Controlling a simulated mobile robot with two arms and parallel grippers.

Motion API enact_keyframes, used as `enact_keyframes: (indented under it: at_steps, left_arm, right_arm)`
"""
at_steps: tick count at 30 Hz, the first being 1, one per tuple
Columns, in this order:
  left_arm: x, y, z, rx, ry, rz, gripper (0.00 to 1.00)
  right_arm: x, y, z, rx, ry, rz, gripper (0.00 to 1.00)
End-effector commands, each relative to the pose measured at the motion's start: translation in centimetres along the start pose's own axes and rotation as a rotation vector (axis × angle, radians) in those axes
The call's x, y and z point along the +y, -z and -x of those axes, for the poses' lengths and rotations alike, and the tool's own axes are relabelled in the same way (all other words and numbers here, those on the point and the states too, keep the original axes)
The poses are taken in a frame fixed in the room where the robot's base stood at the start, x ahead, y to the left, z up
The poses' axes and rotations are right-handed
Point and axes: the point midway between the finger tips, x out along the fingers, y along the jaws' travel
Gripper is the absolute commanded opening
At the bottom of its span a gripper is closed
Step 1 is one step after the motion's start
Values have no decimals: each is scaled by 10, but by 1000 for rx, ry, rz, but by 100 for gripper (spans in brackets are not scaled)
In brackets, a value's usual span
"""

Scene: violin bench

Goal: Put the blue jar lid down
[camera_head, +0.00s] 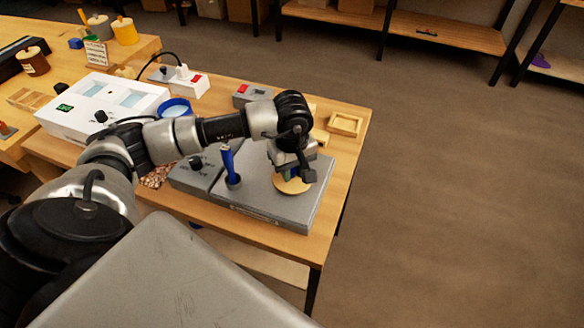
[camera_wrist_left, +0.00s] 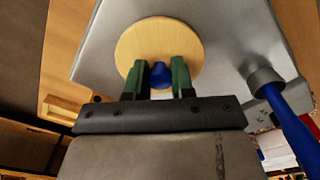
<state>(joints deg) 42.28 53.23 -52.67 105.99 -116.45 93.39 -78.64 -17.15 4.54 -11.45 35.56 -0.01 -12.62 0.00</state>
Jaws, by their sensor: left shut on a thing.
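The blue jar lid (camera_head: 291,185) is a round pale wooden disc. In the left wrist view its disc (camera_wrist_left: 160,40) shows with a blue knob (camera_wrist_left: 160,75) in the middle. My left gripper (camera_wrist_left: 160,78) is shut on this knob, with one green fingertip on each side. In the head view my left gripper (camera_head: 292,168) is over the right part of a grey flat-topped unit (camera_head: 262,195), with the lid under it. I cannot tell whether the lid touches the unit's top. My right gripper is not in view.
A blue-handled tool (camera_head: 228,162) stands upright in the grey unit, left of the lid. A blue round container (camera_head: 175,107), a white device (camera_head: 103,100) and a small wooden tray (camera_head: 345,124) are on the bench. The unit's front right top is clear.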

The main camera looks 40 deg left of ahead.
Motion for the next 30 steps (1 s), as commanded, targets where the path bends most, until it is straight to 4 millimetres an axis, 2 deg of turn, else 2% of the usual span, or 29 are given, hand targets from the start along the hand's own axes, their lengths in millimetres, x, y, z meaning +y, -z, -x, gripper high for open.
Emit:
enact_keyframes:
  at_steps: [4,5,9,10,17,22,26,30]
  left_arm:
    - [0,0,-4,0,0,0,0]
    - [0,0,-4,0,0,0,25]
    - [0,0,-3,0,1,0,47]
    - [0,0,-3,0,1,0,49]
    - [0,0,-2,0,1,0,49]
    - [0,0,7,1,-2,0,49]
    - [0,1,31,3,-3,-1,49]
    - [1,1,63,3,-4,-2,49]
  right_arm:
    - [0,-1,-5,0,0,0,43]
    - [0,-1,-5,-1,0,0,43]
    - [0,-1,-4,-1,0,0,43]
    - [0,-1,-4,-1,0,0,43]
    - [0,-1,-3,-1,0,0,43]
    - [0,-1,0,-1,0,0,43]
    - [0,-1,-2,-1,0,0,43]
    - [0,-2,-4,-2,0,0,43]
